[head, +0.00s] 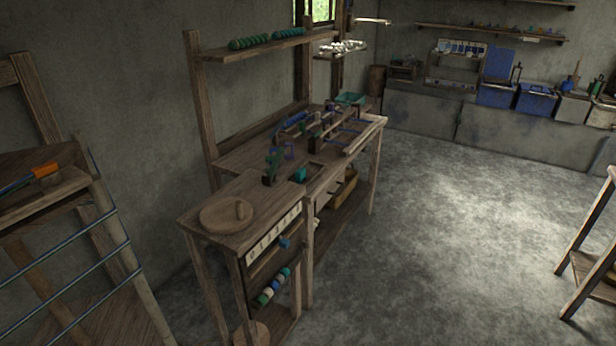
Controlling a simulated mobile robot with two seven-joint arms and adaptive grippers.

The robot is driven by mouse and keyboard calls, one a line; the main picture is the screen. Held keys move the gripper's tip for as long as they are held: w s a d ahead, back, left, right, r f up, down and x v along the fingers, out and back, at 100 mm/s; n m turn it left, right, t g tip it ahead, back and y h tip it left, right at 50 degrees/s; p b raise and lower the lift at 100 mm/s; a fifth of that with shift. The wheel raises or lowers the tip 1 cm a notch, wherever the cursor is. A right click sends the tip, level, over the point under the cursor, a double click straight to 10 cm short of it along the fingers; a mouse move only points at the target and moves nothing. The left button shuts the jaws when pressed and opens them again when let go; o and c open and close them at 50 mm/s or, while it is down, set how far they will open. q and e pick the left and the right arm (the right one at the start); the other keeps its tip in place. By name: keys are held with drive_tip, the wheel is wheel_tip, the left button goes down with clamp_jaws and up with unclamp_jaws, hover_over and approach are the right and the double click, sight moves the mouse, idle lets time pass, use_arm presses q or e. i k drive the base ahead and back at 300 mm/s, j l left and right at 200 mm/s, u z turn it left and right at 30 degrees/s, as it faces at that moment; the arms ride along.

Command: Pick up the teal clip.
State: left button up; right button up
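A small teal object (299,174) sits at the front edge of the wooden workbench (240,157), near its middle. It may be the teal clip, but it is too small to tell its shape. A blue-teal piece (285,243) also shows on the front of the near side table, below its top. Neither of my grippers is in view.
A side table (203,238) with a round wooden board (225,214) adjoins the bench's near end. A wooden frame with blue rods (75,279) stands at the left. Another wooden stand (590,268) is at the right edge. The concrete floor (450,220) between is clear.

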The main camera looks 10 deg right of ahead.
sight(302, 173)
drive_tip(key=z, duration=0.4)
drive_tip(key=u, duration=0.35)
drive_tip(key=i+l+u, duration=0.6)
drive_tip(key=l, duration=0.3)
drive_tip(key=i+l+u, duration=0.15)
drive_tip(key=l, duration=0.2)
drive_tip(key=i+l+u, duration=0.2)
drive_tip(key=l, duration=0.2)
